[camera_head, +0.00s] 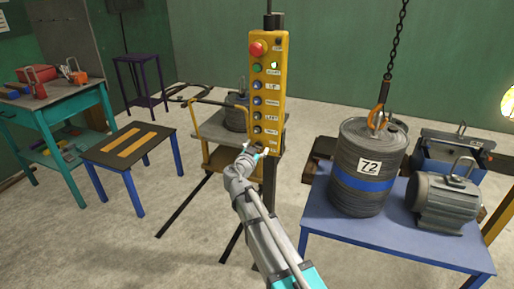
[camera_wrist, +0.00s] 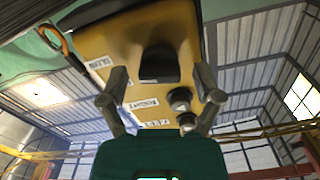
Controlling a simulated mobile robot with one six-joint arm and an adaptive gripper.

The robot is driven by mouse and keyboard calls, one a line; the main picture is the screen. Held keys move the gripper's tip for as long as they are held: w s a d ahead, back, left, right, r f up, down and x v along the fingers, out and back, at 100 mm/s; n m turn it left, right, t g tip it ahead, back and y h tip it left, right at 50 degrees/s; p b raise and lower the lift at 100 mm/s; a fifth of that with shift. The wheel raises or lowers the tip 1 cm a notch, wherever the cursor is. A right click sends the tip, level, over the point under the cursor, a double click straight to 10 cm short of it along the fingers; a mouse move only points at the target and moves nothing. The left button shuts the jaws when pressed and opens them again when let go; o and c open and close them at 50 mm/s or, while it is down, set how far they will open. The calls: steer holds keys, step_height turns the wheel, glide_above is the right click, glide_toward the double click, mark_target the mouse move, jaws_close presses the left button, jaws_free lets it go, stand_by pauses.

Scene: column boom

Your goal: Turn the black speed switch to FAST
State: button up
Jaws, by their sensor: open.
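The yellow control pendant (camera_head: 253,98) hangs upright in the middle of the head view. It has a red knob at the top and a column of buttons with white labels below. My gripper (camera_head: 257,151) is at its lower end. In the wrist view the pendant (camera_wrist: 108,40) fills the upper middle. The black speed switch (camera_wrist: 160,65) sticks out from its face there. My open gripper (camera_wrist: 161,72) has one finger on each side of the switch, with gaps visible. A SLOW label (camera_wrist: 100,63) is left of it. I cannot read the switch's setting, and in the head view the gripper hides it.
A yellow cart (camera_head: 217,157) stands behind the pendant. A low table (camera_head: 107,157) and teal workbench (camera_head: 57,125) stand left.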

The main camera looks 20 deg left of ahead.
steer(key=c, duration=1.1)
steer(key=shift+c, duration=0.2)
steer(key=shift+n, duration=0.3)
steer(key=n, duration=0.5)
steer(key=shift+w+a, duration=0.1)
steer(key=n, duration=0.6)
steer(key=shift+a, duration=0.15)
steer(key=shift+n, duration=0.3)
